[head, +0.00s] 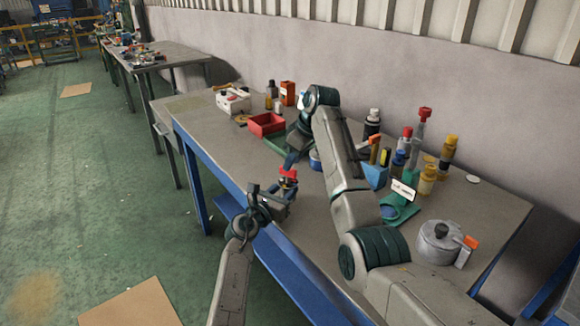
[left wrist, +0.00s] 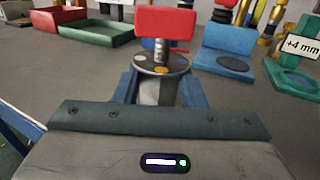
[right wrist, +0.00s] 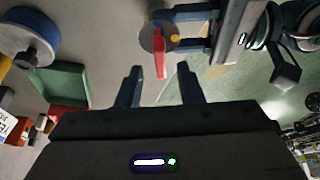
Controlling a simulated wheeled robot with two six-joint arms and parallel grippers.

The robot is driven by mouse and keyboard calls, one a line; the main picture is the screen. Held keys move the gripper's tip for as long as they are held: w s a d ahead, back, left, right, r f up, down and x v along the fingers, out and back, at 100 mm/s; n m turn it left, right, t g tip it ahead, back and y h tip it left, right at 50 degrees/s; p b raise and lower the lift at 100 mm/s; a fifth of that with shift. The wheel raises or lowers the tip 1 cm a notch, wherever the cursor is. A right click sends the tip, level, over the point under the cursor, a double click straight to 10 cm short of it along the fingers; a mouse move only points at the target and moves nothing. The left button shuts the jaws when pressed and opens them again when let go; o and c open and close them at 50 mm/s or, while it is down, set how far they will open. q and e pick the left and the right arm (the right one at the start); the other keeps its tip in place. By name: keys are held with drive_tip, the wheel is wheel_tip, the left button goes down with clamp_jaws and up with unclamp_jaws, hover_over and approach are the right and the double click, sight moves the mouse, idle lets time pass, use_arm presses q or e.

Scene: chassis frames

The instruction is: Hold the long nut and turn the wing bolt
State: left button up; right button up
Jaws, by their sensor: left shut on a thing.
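My left gripper (head: 272,203) is shut on the long nut (left wrist: 158,92), a grey upright cylinder, and holds it near the table's front edge. The wing bolt (left wrist: 166,22) has a flat red head and stands upright on a threaded shank (left wrist: 161,52) in the top of the nut; its red head also shows in the head view (head: 289,172). My right gripper (right wrist: 159,67) is open and empty. In the right wrist view the red wing (right wrist: 160,62) appears at the gap between its fingertips, with no finger visibly touching it. The nut's lower part is hidden.
A red tray (head: 266,124) and a green tray (left wrist: 100,33) lie behind. A blue stand (left wrist: 226,64) and a green stand with a "+4 mm" sign (left wrist: 302,45) are to the right. Several bottles and a grey pot (head: 438,245) stand on the right half of the table.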

drive_tip(key=shift+x, duration=1.55)
drive_tip(key=shift+c, duration=0.2)
clamp_jaws()
